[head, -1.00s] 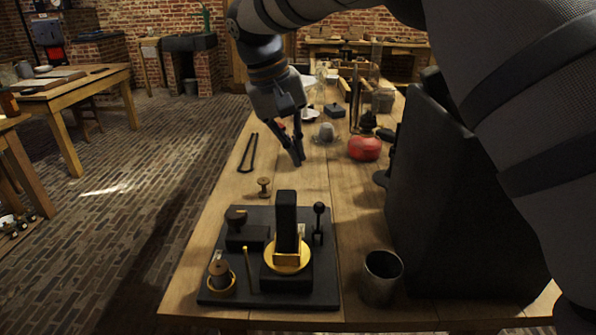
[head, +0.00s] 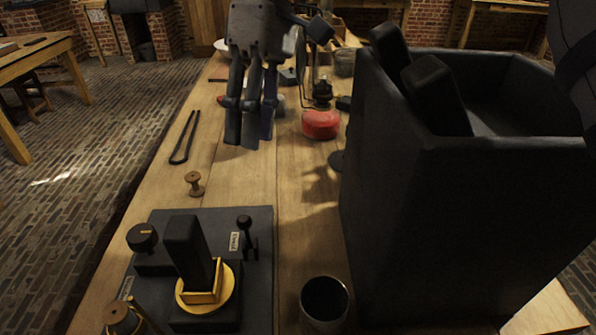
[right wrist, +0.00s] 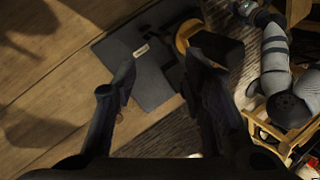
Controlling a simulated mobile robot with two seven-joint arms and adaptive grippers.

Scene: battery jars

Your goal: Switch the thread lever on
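The thread lever, a black stick with a ball knob (head: 245,224), stands near the right edge of a dark board (head: 255,300), beside a small white label (head: 234,241). The label also shows in the right wrist view (right wrist: 142,50); I cannot clearly make out the lever there. My right gripper (head: 250,140) hangs fingers down over the table, beyond the board and above it, apart from the lever. In the right wrist view its fingers (right wrist: 160,80) are spread with nothing between them. My left gripper is not in view.
The board carries a tall black block (head: 187,250) on a yellow ring (head: 227,292) and a dark knob (head: 142,237). A wooden spool (head: 194,184) stands behind. A metal cup (head: 325,305) and large black box (head: 450,220) stand right. A red object (head: 321,124) lies farther back.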

